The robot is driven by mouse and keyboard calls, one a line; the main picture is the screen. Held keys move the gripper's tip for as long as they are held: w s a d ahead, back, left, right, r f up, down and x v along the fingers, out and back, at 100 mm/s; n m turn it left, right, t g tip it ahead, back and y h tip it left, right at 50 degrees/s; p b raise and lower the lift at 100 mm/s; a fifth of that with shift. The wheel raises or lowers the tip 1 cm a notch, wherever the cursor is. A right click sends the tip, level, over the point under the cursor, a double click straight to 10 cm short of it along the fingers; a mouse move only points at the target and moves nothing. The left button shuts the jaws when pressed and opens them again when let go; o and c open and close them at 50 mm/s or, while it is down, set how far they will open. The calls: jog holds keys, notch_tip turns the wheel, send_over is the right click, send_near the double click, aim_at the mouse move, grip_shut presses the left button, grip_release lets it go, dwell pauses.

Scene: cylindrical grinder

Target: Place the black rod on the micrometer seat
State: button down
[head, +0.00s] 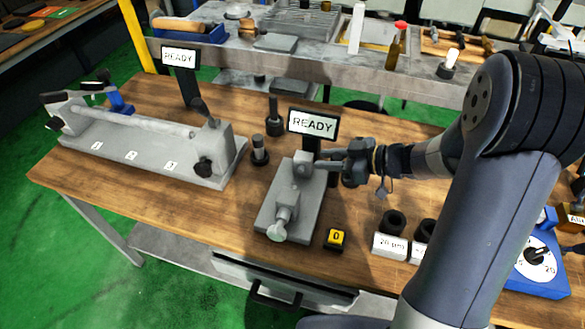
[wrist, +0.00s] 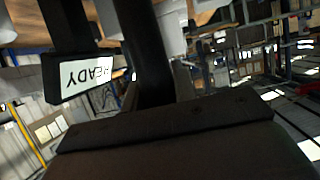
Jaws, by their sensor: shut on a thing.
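The grey micrometer seat (head: 268,213) stands on the wooden bench, with an upright block at its back and a round knob at its front. My gripper (head: 325,160) reaches in from the right, close beside that upright block, just below the READY display (head: 313,123). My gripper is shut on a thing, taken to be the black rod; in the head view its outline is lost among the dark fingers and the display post. A dark bar (wrist: 147,50) runs up the middle of the wrist view; I cannot tell whether it is the rod or a finger. Contact with the seat cannot be told.
A long grey fixture (head: 140,150) with numbered tags stands at left under another READY display (head: 179,57). Dark upright pieces (head: 258,152) stand between. A yellow 0 button (head: 336,239), labelled blocks (head: 389,245) and a blue dial device (head: 537,265) lie in front and right.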

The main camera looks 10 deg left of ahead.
jog(key=x, duration=0.3)
jog(key=f+x, duration=0.1)
jog(key=x, duration=0.7)
jog(key=shift+w+d+f, duration=0.1)
jog(key=shift+d+f, duration=0.15)
jog(key=shift+f, duration=0.05)
jog(key=shift+f, duration=0.2)
jog(key=c, duration=1.4)
grip_release()
jog(key=shift+d, duration=0.1)
jog(key=shift+c, duration=0.2)
jog(key=shift+r, duration=0.1)
jog(key=shift+r, duration=0.2)
jog(key=v, duration=1.2)
